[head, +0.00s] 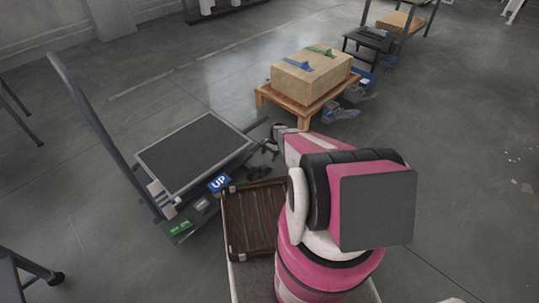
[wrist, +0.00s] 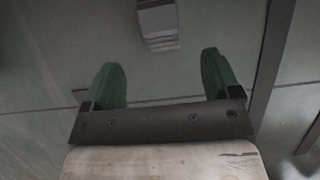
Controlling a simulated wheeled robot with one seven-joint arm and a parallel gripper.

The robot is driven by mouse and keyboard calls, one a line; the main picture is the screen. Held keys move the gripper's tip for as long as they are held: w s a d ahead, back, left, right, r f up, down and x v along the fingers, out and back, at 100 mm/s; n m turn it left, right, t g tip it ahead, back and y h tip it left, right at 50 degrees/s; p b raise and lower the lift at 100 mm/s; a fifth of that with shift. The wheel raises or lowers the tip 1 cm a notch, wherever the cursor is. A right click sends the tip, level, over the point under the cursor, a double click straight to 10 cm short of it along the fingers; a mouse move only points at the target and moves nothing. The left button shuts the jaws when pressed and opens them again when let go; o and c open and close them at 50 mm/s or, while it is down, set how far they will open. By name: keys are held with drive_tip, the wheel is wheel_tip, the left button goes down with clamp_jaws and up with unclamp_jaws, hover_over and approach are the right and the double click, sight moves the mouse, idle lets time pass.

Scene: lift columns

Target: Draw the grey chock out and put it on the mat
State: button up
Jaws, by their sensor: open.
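A small grey block with ridges, which looks like the grey chock (wrist: 158,25), lies beyond my fingertips at the top of the wrist view. Its upper end is cut off by the picture edge. My gripper (wrist: 164,72) has two green fingers spread wide, with nothing between them and a gap to the block. In the head view my gripper (head: 268,147) is small and dark, beside the lift cart's right edge. I cannot pick out the chock in the head view. I cannot tell for sure which surface is the mat.
A lift cart with a dark platform (head: 195,152), a tall handle and an UP sign (head: 219,183) stands at the left. A wooden stand (head: 304,118) bears a cardboard box (head: 310,77) farther back. A brown slatted tray (head: 252,222) is near my base. Open floor lies at the right.

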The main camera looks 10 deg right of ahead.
sight(265, 167)
drive_tip(key=x, duration=0.9)
drive_tip(key=shift+s+a+f, duration=0.1)
drive_tip(key=shift+a+f, duration=0.1)
drive_tip(key=shift+f, duration=0.15)
drive_tip(key=c, duration=1.2)
